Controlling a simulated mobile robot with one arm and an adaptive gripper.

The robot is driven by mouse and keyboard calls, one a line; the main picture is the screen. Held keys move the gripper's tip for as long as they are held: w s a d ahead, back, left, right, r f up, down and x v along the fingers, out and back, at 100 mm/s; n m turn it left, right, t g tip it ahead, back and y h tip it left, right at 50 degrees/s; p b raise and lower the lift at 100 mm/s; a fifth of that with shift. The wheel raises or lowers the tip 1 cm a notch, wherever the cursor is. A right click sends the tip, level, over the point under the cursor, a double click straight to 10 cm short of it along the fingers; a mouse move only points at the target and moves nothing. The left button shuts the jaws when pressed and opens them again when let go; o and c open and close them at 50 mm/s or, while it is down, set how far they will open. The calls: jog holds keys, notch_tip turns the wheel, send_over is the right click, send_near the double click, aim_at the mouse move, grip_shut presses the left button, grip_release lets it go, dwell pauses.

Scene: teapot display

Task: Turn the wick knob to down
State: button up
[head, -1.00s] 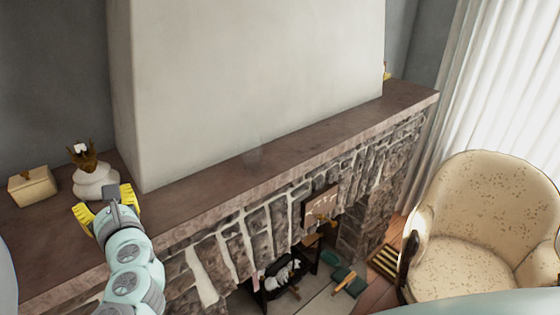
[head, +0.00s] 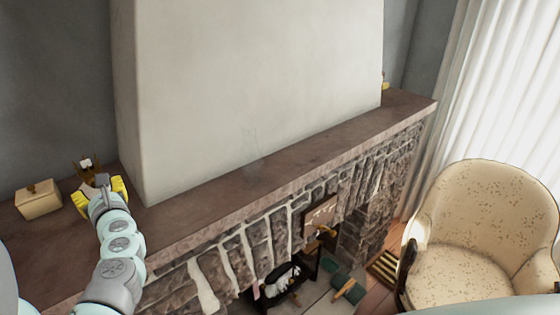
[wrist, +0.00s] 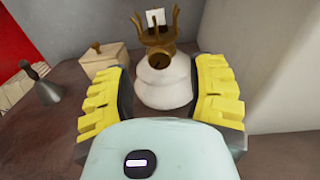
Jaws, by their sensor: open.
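An oil lamp with a rounded white body (wrist: 163,85) and a brown pronged burner (wrist: 158,40) stands upright on the mantel. A small white square piece (wrist: 155,17) shows at the burner's top; I cannot tell whether it is the wick knob. In the head view the burner (head: 88,172) shows just behind my gripper (head: 99,194), which hides most of the white body. My gripper (wrist: 162,72) is open and empty. In the wrist view its yellow fingers flank the white body, left and right; I cannot tell whether they touch it.
A cream lidded box (head: 38,199) stands left of the lamp, also in the wrist view (wrist: 104,62). A grey bell-shaped object (wrist: 40,86) is farther left. A faint clear glass piece (head: 253,145) stands on the stone mantel (head: 320,148). The chimney wall (head: 240,90) rises close to the lamp's right.

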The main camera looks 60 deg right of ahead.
jog(key=shift+x, duration=1.45)
jog(key=shift+d, duration=0.1)
jog(key=shift+o, duration=0.3)
grip_shut()
